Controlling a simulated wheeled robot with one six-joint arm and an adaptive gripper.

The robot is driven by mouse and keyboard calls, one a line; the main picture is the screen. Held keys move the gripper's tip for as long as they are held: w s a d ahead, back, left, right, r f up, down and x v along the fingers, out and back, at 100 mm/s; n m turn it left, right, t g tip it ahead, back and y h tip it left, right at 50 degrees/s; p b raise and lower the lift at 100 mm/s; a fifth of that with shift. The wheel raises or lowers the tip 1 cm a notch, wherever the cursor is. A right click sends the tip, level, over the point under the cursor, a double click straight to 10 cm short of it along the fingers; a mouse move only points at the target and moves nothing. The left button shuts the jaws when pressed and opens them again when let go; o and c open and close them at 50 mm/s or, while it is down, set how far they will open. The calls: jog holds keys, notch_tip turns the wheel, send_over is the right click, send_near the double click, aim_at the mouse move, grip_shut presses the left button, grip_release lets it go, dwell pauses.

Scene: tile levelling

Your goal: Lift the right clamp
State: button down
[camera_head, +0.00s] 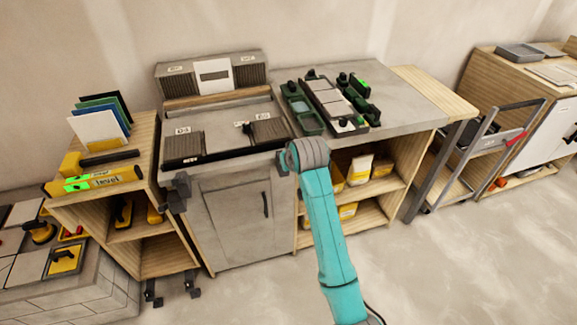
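A fixture (332,101) with pale tiles, green side blocks and black knobs sits on the grey worktop, right of the dark tray unit. A green block with black parts (362,102) runs along its right side and looks like the right clamp, but it is too small to be sure. A green part with black knobs (301,105) lies along its left side. My teal arm rises from the bottom to a grey joint in front of the worktop's edge. I cannot make out my gripper's fingers. No contact with the fixture shows.
A wooden stand (150,140) holds yellow levels at left. A metal-framed cart (484,146) stands at right. The worktop right of the fixture is clear.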

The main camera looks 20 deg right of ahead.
jog(key=shift+w+r+g, duration=0.25)
jog(key=shift+r+g, duration=0.2)
jog(key=shift+g, duration=0.25)
jog(key=c, duration=1)
grip_release()
jog(key=shift+c, duration=0.2)
jog(key=v, duration=1.2)
jog(key=shift+w, duration=0.2)
